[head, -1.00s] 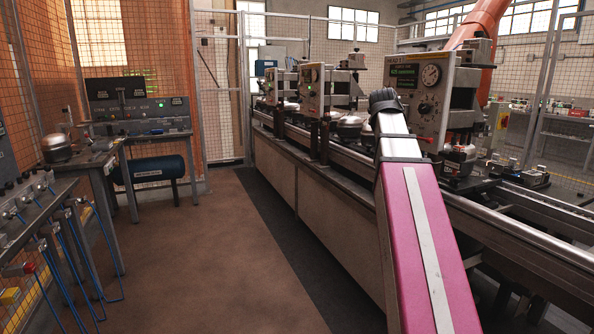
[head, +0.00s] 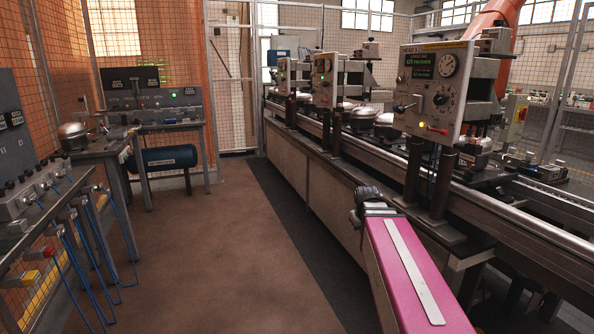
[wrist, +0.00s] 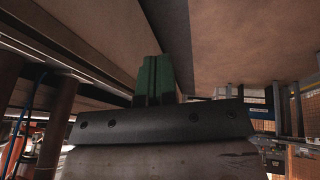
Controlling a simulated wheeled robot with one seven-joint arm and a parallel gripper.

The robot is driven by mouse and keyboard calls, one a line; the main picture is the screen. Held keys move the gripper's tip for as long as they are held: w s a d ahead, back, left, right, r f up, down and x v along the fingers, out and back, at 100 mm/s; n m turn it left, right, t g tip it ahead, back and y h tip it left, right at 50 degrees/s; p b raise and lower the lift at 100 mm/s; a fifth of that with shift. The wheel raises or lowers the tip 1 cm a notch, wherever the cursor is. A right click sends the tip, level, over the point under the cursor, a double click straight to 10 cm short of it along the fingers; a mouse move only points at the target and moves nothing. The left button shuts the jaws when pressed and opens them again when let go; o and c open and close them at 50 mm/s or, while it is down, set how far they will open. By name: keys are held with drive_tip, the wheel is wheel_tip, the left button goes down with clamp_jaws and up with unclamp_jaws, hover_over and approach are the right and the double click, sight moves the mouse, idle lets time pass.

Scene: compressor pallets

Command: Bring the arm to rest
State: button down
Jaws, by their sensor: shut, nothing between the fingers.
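My gripper shows in the wrist view as two dark green fingers (wrist: 154,78) side by side, closed together with nothing held. The dark bracket behind them fills the lower middle of that view. The fingers are in front of the beige side of the conveyor line and the floor, touching nothing that I can see. In the head view my magenta arm link reaches from the bottom right up to a dark joint, low beside the conveyor line (head: 320,180). The gripper itself is hidden in the head view.
A test head with a dial (head: 434,92) stands on the line at right, close above my arm. A bench with levers and hanging blue hoses (head: 45,200) is at left; a bench with a control panel (head: 152,95) stands behind it. The brown floor (head: 220,260) between is clear.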

drive_tip(key=s+a+f+m+g+y, duration=0.1)
drive_tip(key=s+a+f+m+g, duration=0.2)
drive_tip(key=s+f, duration=1)
wheel_tip(320, 180, down, 4)
drive_tip(key=shift+s+a+f+g, duration=0.15)
drive_tip(key=shift+s+a+g, duration=0.25)
drive_tip(key=shift+a+g, duration=0.5)
drive_tip(key=shift+a, duration=0.2)
idle(1.6)
